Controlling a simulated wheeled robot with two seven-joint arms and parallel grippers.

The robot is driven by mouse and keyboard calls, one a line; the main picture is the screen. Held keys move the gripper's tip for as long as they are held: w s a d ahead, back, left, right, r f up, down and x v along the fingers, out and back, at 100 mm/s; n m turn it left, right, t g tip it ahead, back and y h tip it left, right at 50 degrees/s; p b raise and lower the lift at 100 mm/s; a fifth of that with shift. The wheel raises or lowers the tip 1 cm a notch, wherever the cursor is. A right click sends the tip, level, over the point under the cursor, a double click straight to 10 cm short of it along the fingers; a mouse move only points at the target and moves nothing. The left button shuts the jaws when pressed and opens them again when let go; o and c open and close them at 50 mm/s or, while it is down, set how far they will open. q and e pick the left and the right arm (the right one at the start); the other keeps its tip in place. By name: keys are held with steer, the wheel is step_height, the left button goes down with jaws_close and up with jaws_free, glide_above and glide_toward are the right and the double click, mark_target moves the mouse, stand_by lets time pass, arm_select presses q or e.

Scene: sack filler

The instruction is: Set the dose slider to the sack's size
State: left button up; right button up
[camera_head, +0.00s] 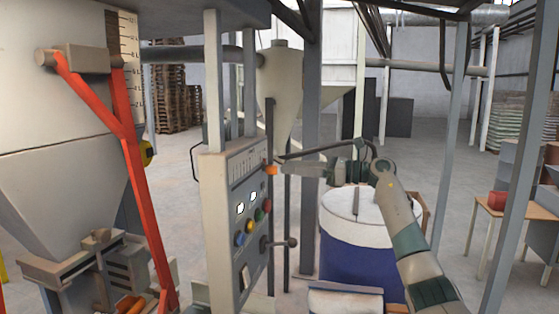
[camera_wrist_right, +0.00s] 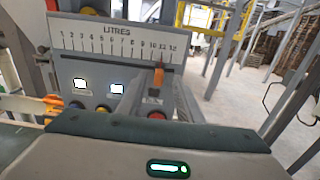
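The dose slider is an orange knob (camera_wrist_right: 158,77) under a LITRES scale (camera_wrist_right: 115,42) numbered 1 to 12. In the right wrist view it stands at about 10 to 11. It also shows in the head view as a small orange spot (camera_head: 270,169) on the control panel (camera_head: 221,220). My right gripper (camera_wrist_right: 158,92) is at the knob, one finger on each side. The fingers look apart; contact with the knob cannot be made out. In the head view the right gripper (camera_head: 279,169) reaches the panel from the right. My left gripper is not in view.
Below the scale are two lit displays (camera_head: 240,208) and coloured buttons (camera_head: 248,226). A lever with a dark knob (camera_head: 291,242) sticks out lower down. A blue drum (camera_head: 350,250) stands right of the panel. A hopper with red bars (camera_head: 134,165) is at left.

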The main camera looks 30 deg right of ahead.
mark_target(270, 168)
steer(key=shift+p+x, duration=0.7)
steer(key=shift+x, duration=1.55)
steer(key=shift+c, duration=0.6)
jaws_close()
